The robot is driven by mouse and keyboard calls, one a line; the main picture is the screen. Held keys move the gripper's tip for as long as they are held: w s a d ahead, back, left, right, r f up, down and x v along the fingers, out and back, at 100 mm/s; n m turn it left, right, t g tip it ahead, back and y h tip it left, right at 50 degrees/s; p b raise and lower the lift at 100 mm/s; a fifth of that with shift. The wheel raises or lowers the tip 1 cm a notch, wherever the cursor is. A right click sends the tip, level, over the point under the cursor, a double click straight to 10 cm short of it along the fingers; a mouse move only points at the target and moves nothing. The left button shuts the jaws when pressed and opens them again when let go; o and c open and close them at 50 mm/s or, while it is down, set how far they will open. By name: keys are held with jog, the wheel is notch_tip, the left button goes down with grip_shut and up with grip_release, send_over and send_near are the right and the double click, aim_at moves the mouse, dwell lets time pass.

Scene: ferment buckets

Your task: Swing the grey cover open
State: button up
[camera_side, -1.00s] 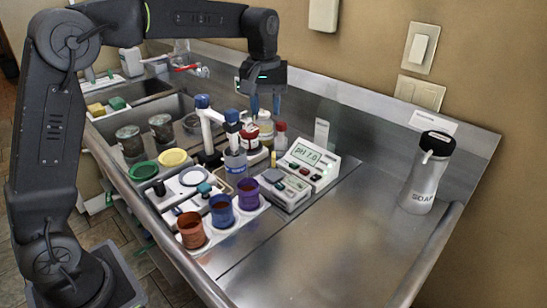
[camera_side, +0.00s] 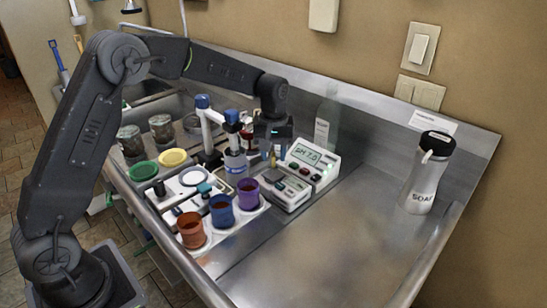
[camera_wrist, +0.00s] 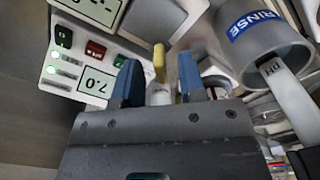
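The clearest candidate for the grey cover is a dark grey panel (camera_side: 272,175) on top of the low white unit beside the pH meter. It lies flat; its hinge is not clear. A dark grey panel also shows at the top of the wrist view (camera_wrist: 152,18), probably the same one. My gripper (camera_side: 274,150) is low behind the low unit, beside the pH meter (camera_side: 313,160). Its two blue fingertips (camera_wrist: 160,80) are apart. A small yellow-tipped white thing (camera_wrist: 159,64) shows in the gap between them; no grip on it is visible.
A RINSE beaker (camera_wrist: 262,45) with a pH probe stands close on the right in the wrist view. Brown, blue and purple cups (camera_side: 221,211) stand in front. A soap bottle (camera_side: 427,174) stands at the right. The counter (camera_side: 335,240) is clear at front right.

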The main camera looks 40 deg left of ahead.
jog(key=shift+f, duration=0.85)
jog(key=shift+c, duration=0.2)
grip_shut()
